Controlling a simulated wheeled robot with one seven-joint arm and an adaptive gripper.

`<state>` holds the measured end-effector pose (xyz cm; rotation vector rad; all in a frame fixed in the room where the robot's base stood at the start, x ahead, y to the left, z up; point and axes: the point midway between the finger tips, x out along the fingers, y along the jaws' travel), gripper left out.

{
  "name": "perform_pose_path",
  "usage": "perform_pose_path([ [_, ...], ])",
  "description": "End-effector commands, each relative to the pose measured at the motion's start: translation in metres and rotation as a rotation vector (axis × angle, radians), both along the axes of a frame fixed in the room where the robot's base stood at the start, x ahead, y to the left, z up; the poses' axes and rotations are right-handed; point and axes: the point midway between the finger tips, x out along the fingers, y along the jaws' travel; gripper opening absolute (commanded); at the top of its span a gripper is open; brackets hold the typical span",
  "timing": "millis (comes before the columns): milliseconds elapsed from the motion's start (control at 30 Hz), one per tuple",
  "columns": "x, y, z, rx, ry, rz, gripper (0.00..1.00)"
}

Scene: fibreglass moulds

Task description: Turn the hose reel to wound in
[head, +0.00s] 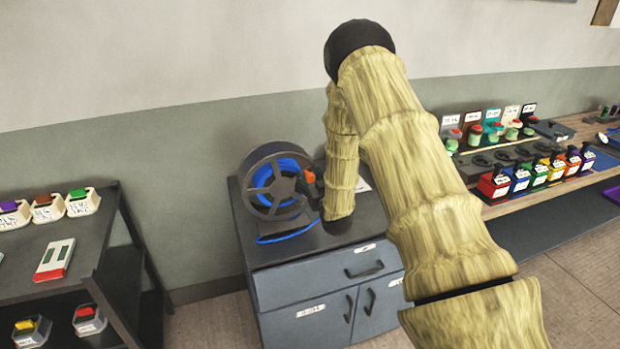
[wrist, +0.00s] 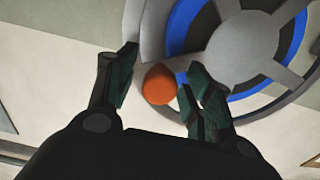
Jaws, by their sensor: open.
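The hose reel (head: 262,166) stands on top of a grey cabinet, with a dark spoked drum and blue hose wound on it. A loop of blue hose (head: 289,236) hangs at its foot. An orange knob (head: 309,177) sits at the right side of the reel. In the wrist view the same orange knob (wrist: 160,84) lies between my open fingers, with the spoked reel face (wrist: 243,42) behind it. My gripper (wrist: 158,80) is open around the knob, and I cannot tell whether a finger touches it. In the head view my arm partly hides the gripper.
The grey cabinet (head: 332,285) has a drawer and doors with handles. A dark shelf (head: 100,230) with labelled bins stands at the left. A wooden bench (head: 560,140) with coloured containers is at the right. The wall is close behind the reel.

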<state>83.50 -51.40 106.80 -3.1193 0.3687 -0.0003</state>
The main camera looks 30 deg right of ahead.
Motion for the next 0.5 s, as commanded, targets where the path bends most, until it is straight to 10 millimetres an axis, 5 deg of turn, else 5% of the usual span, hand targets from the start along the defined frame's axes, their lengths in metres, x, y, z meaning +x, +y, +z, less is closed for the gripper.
perform_pose_path([
  [200, 0.0001, 0.0001, -0.0003, 0.0, 0.0, 0.0, 0.51],
  [500, -0.0002, -0.0005, -0.0002, 0.0, 0.0, -0.001, 0.0],
])
